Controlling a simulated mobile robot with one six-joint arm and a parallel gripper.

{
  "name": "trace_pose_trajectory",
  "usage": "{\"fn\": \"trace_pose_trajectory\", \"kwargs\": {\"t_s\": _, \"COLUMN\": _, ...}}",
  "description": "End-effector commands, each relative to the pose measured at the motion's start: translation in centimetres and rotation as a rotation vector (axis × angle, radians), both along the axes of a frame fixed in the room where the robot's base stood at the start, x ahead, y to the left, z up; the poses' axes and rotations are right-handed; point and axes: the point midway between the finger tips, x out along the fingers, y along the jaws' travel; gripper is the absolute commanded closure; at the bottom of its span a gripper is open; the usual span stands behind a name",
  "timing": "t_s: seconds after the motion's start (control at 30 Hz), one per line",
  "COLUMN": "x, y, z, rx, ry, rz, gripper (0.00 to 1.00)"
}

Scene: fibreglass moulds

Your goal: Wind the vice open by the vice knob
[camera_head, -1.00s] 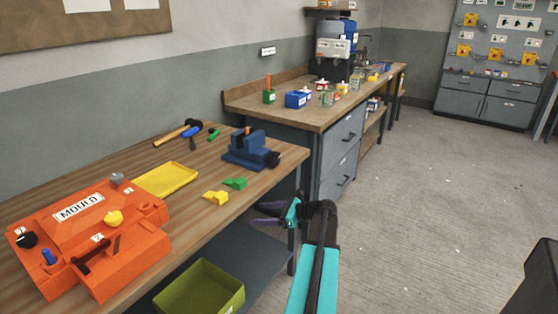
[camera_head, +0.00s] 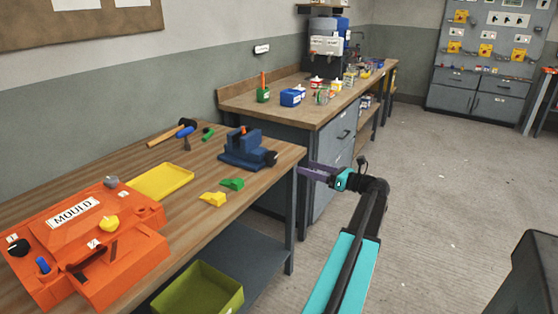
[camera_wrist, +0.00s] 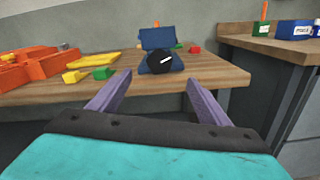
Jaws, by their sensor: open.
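The blue vice (camera_head: 243,150) stands on the wooden bench near its right end, with a small orange thing at its jaws. Its black vice knob (camera_head: 271,158) sticks out on the right side, near the bench edge. In the wrist view the knob (camera_wrist: 160,61) faces me, round and black with a white mark, hiding part of the vice (camera_wrist: 157,38). My gripper (camera_head: 304,171) is open and empty, to the right of the knob and apart from it. In the wrist view its two purple fingers (camera_wrist: 152,93) stand wide, below and either side of the knob.
On the bench (camera_head: 215,225) lie green (camera_head: 232,184) and yellow (camera_head: 213,199) blocks, a yellow tray (camera_head: 161,181), a hammer (camera_head: 170,133) and the orange mould (camera_head: 90,240). A green bin (camera_head: 198,290) sits below.

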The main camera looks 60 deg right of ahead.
Motion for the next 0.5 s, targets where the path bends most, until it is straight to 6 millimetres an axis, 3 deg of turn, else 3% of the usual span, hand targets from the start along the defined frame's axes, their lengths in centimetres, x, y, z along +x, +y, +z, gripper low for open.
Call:
{"fn": "trace_pose_trajectory", "kwargs": {"t_s": 0.27, "x": 0.9, "y": 0.0, "z": 0.0, "rx": -0.001, "ry": 0.001, "rz": 0.000, "gripper": 0.29}}
{"fn": "trace_pose_trajectory", "kwargs": {"t_s": 0.5, "x": 3.5, "y": 0.0, "z": 0.0, "rx": -0.001, "ry": 0.001, "rz": 0.001, "gripper": 0.29}}
